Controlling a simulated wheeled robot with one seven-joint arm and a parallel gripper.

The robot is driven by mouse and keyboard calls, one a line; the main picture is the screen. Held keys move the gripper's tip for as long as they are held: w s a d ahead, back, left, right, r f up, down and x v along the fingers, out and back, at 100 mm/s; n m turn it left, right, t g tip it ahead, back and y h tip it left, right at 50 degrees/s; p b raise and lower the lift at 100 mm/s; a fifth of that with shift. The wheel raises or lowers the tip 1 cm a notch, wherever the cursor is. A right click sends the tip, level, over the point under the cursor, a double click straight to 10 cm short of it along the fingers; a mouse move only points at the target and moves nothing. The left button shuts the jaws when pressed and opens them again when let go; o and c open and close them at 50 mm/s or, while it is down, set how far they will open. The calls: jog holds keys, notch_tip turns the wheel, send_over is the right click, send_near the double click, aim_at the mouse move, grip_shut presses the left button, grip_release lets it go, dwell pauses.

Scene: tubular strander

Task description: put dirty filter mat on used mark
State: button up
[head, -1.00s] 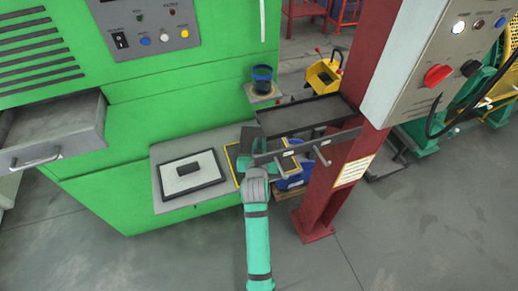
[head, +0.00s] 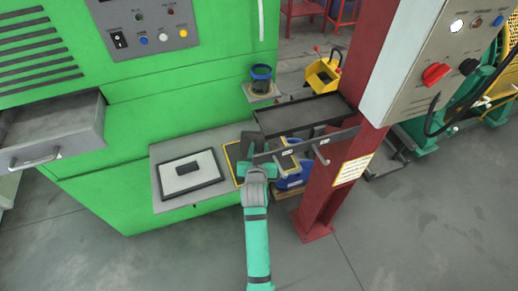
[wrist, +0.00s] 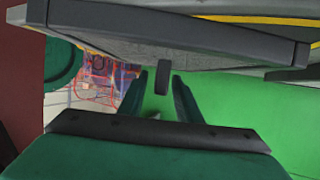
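A pale mat in a dark frame, with a small dark block at its middle (head: 207,186), lies flat at the left of the grey shelf (head: 168,202). I cannot tell whether it is the dirty filter mat. Yellow outlining (head: 230,163) shows at the shelf's right end; no used label is readable. My gripper (head: 247,160) is over that right end, right of the framed mat, and partly hides it. In the wrist view my gripper (wrist: 162,85) has its fingers apart. A small dark piece (wrist: 162,78) shows between them without clear contact. A grey panel with a dark edge bar (wrist: 180,30) is close by.
A dark tray (head: 303,117) and a dark cup with a blue rim (head: 261,82) are behind. An open drawer (head: 50,142) juts out at left. The front floor is clear.

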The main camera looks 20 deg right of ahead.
jog(key=v, duration=1.1)
jog(key=shift+s+a+r, duration=0.1)
jog(key=shift+s+r, duration=0.15)
jog(key=shift+s, duration=0.1)
jog(key=s+a+f+n+y, duration=0.1)
jog(key=s+a+f, duration=0.25)
jog(key=s, duration=0.25)
jog(key=s+a+f+t+y, duration=0.1)
jog(key=s+a+f, duration=0.1)
jog(key=s+a, duration=0.35)
jog(key=s+a+f+n+y, duration=0.1)
jog(key=s+a+f, duration=0.1)
jog(key=s, duration=0.5)
jog(key=s+a+r+n+y, duration=0.1)
jog(key=s+a+r, duration=0.1)
jog(key=s, duration=0.7)
jog(key=s+a+r+n+t+y, duration=0.1)
jog(key=s+r, duration=0.2)
jog(key=s, duration=0.5)
jog(key=shift+s+a, duration=0.4)
